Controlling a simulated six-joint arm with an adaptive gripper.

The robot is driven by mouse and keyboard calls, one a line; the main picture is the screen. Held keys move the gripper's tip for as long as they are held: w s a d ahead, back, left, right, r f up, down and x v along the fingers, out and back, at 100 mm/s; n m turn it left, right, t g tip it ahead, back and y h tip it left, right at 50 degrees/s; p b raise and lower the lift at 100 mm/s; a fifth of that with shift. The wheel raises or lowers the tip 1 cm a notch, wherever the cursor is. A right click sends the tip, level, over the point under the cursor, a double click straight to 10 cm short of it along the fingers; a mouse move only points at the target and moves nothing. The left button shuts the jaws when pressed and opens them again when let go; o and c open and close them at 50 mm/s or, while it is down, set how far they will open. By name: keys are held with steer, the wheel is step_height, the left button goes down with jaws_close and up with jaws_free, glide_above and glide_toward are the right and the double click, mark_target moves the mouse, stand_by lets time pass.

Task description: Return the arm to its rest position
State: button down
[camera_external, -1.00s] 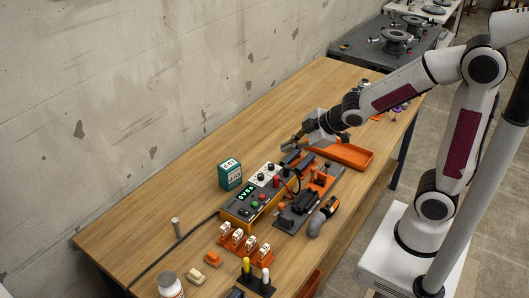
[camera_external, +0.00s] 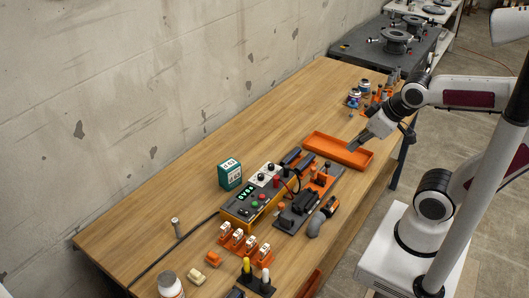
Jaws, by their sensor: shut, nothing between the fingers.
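My gripper (camera_external: 356,146) is shut and empty. It hangs above the right end of the orange tray (camera_external: 322,142), pointing down and to the left. My arm reaches in from the right side of the picture, over the right edge of the bench. The small gap between the fingertips and the tray is hard to judge from this view.
On the wooden bench (camera_external: 150,215) stand an orange control box (camera_external: 240,208), a green box (camera_external: 229,174), a grey fixture with black clamps (camera_external: 290,220), a grey pipe elbow (camera_external: 316,224) and a white bottle (camera_external: 169,284). Small fittings (camera_external: 354,98) stand behind the gripper. The bench's left rear is clear.

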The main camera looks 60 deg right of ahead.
steer(key=shift+m+g, duration=0.3)
steer(key=shift+m, duration=0.3)
steer(key=shift+s+a+r, duration=0.1)
steer(key=shift+s+a, duration=0.1)
steer(key=shift+s, duration=0.9)
steer(key=shift+s+a, duration=0.2)
steer(key=shift+s, duration=0.9)
stand_by(0.7)
